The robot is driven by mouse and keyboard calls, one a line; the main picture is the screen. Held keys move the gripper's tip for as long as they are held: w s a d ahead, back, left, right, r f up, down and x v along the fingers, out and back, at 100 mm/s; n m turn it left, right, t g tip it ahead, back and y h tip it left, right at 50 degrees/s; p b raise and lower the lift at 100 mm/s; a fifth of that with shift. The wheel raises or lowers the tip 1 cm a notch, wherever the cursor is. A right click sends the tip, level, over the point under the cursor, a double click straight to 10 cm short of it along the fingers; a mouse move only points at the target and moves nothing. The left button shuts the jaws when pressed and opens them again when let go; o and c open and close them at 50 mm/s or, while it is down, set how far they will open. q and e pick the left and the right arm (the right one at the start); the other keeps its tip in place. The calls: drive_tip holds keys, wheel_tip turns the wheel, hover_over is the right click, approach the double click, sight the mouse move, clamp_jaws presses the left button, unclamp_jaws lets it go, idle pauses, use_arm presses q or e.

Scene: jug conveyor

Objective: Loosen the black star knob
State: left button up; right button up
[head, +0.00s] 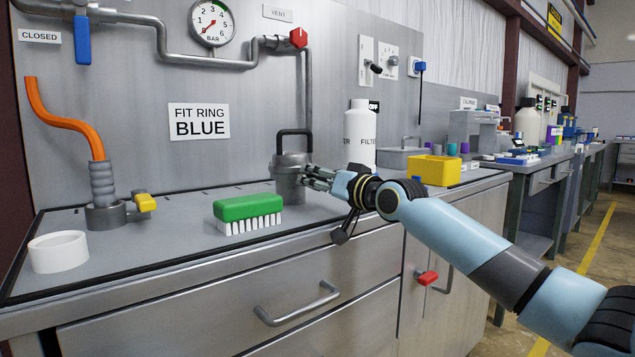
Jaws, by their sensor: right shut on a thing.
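My right gripper (318,178) reaches in from the right and is shut at the right side of a grey metal canister (289,186) with a black loop handle (294,135). Its fingers cover that side of the canister, so what they grip is hidden. I cannot make out a black star knob; it may be behind the fingers. The canister stands upright on the grey bench top. My left gripper is not in view.
A green brush (247,206) lies left of the canister. A white filter bottle (360,135) and a yellow box (435,170) stand right.

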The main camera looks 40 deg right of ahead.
drive_tip(key=o, duration=1.2)
drive_tip(key=shift+s+d+f, duration=0.1)
drive_tip(key=shift+s+d, duration=0.05)
drive_tip(key=shift+s, duration=1.75)
drive_tip(key=shift+s+d, duration=0.15)
drive_tip(key=shift+s, duration=1.75)
